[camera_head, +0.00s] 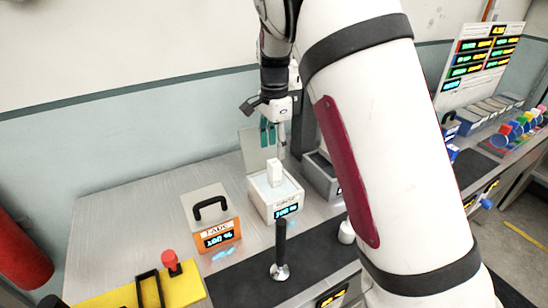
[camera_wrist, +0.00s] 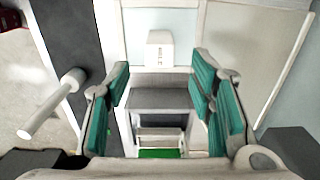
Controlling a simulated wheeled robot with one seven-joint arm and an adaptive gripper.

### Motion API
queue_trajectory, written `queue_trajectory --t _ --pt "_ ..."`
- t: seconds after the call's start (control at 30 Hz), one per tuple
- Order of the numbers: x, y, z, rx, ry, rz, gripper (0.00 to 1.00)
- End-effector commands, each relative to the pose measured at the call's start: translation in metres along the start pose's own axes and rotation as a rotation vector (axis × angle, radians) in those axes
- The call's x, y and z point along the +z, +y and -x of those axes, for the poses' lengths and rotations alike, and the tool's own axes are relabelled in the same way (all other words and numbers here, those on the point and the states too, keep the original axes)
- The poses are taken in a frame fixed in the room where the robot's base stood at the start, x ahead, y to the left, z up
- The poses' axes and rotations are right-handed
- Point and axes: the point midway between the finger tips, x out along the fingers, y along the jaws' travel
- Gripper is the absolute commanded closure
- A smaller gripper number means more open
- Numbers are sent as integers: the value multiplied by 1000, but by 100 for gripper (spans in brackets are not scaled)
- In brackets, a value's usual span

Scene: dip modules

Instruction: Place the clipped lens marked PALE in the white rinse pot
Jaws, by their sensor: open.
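In the head view a white open box (camera_head: 268,204) with a small blue display on its front stands on the bench; it looks like the rinse pot. A white block (camera_head: 275,172) stands upright in it, probably the lens clip. A white block (camera_wrist: 160,52) with a thin slit also shows in the wrist view, ahead of the fingers. My gripper (camera_head: 271,136) hangs just above the box, its teal fingers pointing down. In the wrist view the fingers (camera_wrist: 160,78) are wide apart with nothing gripped. No PALE mark is readable, and the lens itself is not clear.
An orange-fronted box (camera_head: 219,237) with a black handle stands left of the white box. A grey box (camera_head: 321,176) stands close on the right. A black-handled lever (camera_head: 281,250) rises in front. A yellow tray (camera_head: 185,289) lies front left. The bench's left back is clear.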

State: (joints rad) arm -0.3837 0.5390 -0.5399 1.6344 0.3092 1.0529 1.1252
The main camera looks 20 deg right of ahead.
Motion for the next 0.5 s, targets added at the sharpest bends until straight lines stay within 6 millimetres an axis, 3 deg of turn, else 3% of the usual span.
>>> queue_trajectory --t 0.13,0.23,0.5 --pt "0 4 12 -9 -7 14 51" --pt "0 18 28 -30 -27 65 51" --pt "13 94 91 -153 -67 381 51"
